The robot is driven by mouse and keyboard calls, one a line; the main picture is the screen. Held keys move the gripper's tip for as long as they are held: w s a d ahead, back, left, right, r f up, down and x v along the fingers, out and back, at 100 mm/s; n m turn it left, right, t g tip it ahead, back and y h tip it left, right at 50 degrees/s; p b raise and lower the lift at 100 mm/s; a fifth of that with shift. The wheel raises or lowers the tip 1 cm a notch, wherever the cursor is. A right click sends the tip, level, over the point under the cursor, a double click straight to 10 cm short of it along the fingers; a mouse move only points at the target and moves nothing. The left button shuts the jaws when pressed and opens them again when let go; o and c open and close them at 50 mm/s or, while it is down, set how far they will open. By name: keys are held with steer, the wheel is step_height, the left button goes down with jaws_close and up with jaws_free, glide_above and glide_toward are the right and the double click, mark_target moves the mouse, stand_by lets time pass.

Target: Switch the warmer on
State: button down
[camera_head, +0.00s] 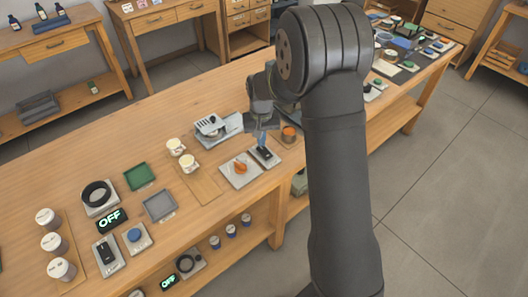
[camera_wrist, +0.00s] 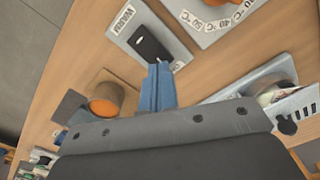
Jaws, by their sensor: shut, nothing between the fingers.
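The warmer switch (camera_wrist: 150,43) is a black rocker with a small white mark, on a light grey plate (camera_wrist: 120,28) whose label seems to read "WARM". In the head view the black switch (camera_head: 265,153) lies on the workbench just below my gripper. My gripper (camera_wrist: 157,68) has blue fingers, shut together and empty. Their tips are at or just above the near end of the rocker; I cannot tell whether they touch. In the head view my gripper (camera_head: 262,139) points down over the plate. Which way the rocker is tilted is not clear.
A plate with an orange knob (camera_head: 240,167) and temperature labels sits beside the switch. An orange-topped container (camera_head: 289,133) and a grey-and-white device (camera_head: 212,126) stand close by. Further left are an OFF display (camera_head: 111,220) and another black switch (camera_head: 107,254).

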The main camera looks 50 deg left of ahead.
steer(key=shift+f, duration=1)
stand_by(0.8)
steer(key=shift+r, duration=3.5)
step_height(320, 180, down, 7)
steer(key=shift+f, duration=0.1)
steer(key=shift+r, duration=4.25)
steer(key=s+f, duration=0.1)
steer(key=s, duration=0.2)
steer(key=s+d+f, duration=0.1)
steer(key=s+f, duration=0.1)
steer(key=s, duration=0.1)
steer(key=s+f, duration=0.1)
steer(key=s, duration=0.3)
steer(key=shift+d+f, duration=0.2)
steer(key=shift+f, duration=0.1)
